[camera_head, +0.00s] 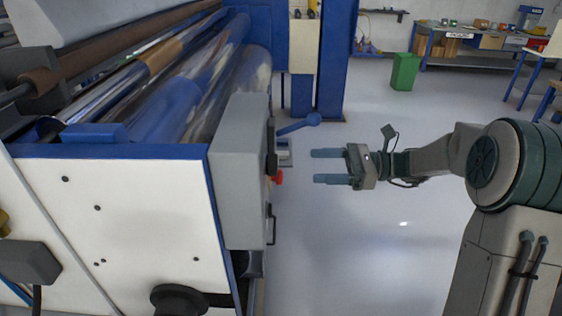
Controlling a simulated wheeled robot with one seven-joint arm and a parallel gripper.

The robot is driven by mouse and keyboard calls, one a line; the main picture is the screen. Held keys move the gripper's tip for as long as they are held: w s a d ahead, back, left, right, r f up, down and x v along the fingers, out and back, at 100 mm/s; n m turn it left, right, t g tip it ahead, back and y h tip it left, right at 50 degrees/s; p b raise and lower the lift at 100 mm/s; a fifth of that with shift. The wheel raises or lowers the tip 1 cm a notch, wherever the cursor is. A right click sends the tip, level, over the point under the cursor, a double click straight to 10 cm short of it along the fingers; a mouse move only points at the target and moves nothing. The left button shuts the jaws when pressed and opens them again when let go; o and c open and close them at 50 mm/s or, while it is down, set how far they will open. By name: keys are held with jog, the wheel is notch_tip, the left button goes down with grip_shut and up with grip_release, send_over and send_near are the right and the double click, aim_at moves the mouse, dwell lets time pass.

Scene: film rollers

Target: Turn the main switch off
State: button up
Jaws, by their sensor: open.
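A grey control box (239,170) is mounted on the right end of the roller machine and is seen nearly edge-on. A small red knob or switch (278,177) sticks out of its right face, below a dark part. I cannot tell from this angle whether it is the main switch or how it is turned. My gripper (315,166) is open and empty, with its two fingers pointing left toward the box. The fingertips look a short gap to the right of the red knob and touch nothing.
A dark handle (271,225) sits low on the box. Blue posts (333,60) stand behind. A green bin (404,71) and workbench (470,45) are far back.

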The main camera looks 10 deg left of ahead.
aim_at(273, 165)
jog(key=p+x, duration=0.1)
jog(key=x, duration=0.8)
jog(key=shift+s+a+p, duration=0.15)
jog(key=shift+a+p, duration=0.15)
jog(key=shift+p, duration=0.1)
jog(key=c, duration=1)
